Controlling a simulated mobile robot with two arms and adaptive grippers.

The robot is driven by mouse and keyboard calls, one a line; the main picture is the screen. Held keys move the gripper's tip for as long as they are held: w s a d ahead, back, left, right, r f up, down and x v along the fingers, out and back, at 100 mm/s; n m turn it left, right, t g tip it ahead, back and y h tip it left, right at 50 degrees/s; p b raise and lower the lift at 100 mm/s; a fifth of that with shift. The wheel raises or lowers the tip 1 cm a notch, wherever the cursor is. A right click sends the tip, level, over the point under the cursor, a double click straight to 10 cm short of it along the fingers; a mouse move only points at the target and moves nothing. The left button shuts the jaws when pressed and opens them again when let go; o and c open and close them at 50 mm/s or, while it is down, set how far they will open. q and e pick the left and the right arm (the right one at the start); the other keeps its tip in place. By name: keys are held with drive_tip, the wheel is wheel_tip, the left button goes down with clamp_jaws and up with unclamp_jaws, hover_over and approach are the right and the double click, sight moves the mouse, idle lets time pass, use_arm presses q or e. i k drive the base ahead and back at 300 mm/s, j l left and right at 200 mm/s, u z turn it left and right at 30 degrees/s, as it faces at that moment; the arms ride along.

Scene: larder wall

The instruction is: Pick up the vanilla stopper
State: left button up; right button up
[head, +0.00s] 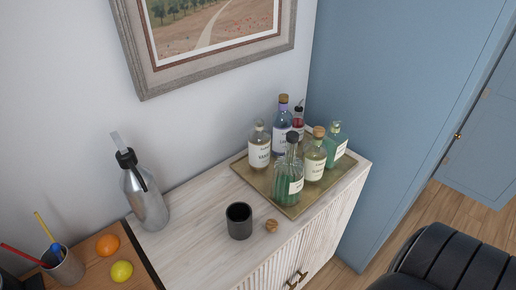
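A clear bottle (258,150) with a pale label stands at the back left of the tray; the label seems to read vanilla. A small pale stopper (259,125) appears to sit in its neck. A small round brown object (271,226) lies on the cabinet top, right of the black cup; I cannot tell whether it is a stopper or something else. Neither of my grippers is in view.
A tray (240,165) holds several other bottles close together. A black cup (239,221) and a grey siphon bottle (146,200) stand left of it on the cabinet (195,245). An orange (107,244), lemon (122,272) and pencil cup (64,267) are far left.

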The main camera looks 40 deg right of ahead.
sight(272, 225)
drive_tip(key=z, duration=1.25)
drive_tip(key=u, duration=0.15)
